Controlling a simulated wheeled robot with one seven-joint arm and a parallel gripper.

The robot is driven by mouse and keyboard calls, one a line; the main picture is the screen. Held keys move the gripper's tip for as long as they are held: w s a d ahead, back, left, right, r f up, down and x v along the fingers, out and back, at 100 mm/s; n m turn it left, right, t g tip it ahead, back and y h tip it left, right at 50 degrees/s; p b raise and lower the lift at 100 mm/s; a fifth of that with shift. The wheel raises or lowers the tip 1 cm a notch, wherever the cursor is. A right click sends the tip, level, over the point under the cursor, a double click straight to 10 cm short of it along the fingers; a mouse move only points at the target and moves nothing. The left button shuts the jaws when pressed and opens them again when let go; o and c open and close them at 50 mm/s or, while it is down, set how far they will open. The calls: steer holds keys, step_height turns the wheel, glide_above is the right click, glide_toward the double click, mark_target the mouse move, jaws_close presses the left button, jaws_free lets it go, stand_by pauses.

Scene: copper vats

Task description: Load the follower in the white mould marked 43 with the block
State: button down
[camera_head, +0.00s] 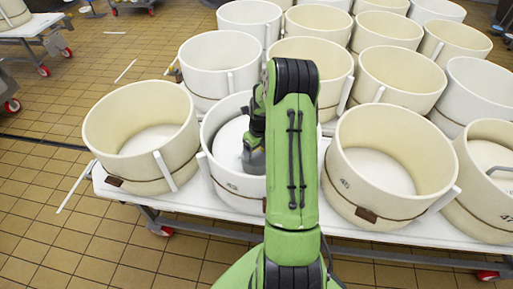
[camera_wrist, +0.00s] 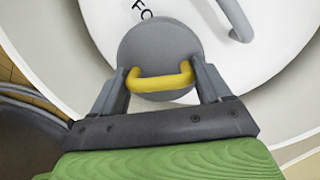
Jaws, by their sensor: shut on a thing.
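A round grey block (camera_wrist: 158,45) with a yellow handle (camera_wrist: 160,83) is in my gripper (camera_wrist: 161,78). The fingers are shut on the handle. In the head view the block (camera_head: 253,161) is inside a white mould (camera_head: 211,166) in the front row, partly hidden by my green arm. The mould's small mark (camera_head: 232,187) is too blurred to read. The white follower (camera_wrist: 235,75) lies inside this mould, with a grey handle (camera_wrist: 236,18) and partly hidden black letters. The block is over the follower, beside that handle. I cannot tell whether it touches the follower.
A cream mould (camera_head: 105,128) stands close on the left, another (camera_head: 430,150) on the right. Several more white and cream moulds stand behind on the white wheeled table (camera_head: 230,203).

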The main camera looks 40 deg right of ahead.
steer(key=shift+w+f+b, duration=0.1)
steer(key=shift+f+b, duration=0.45)
steer(key=shift+f, duration=0.1)
stand_by(1.4)
steer(key=shift+c, duration=1)
jaws_free()
steer(key=shift+o, duration=1)
steer(key=shift+f, duration=0.1)
step_height(320, 180, up, 7)
steer(key=p, duration=0.5)
